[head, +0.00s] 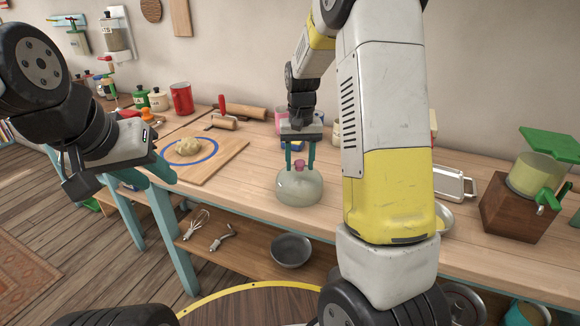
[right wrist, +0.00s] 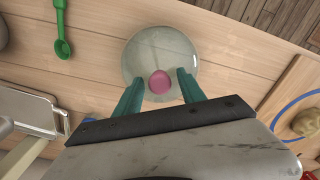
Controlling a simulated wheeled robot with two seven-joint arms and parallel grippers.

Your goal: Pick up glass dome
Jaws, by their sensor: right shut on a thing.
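The glass dome (head: 299,190) is clear and round with a pink knob (head: 299,165) on top. It is upright at the middle of the wooden table, and I cannot tell whether its rim touches the top. My right gripper (head: 300,160) points straight down from above and is shut on the dome at its knob. In the right wrist view the dome (right wrist: 150,50) lies below the teal fingers (right wrist: 160,88), with the pink knob (right wrist: 159,82) between them. My left gripper (head: 162,170) hangs at the left, in front of the table edge, away from the dome; its finger gap is unclear.
A cutting board (head: 212,173) with a blue ring and dough (head: 188,146) lies to the left. Rolling pins (head: 245,110) and a red canister (head: 181,98) stand behind. A bowl (head: 291,250) and whisk (head: 196,222) are on the lower shelf.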

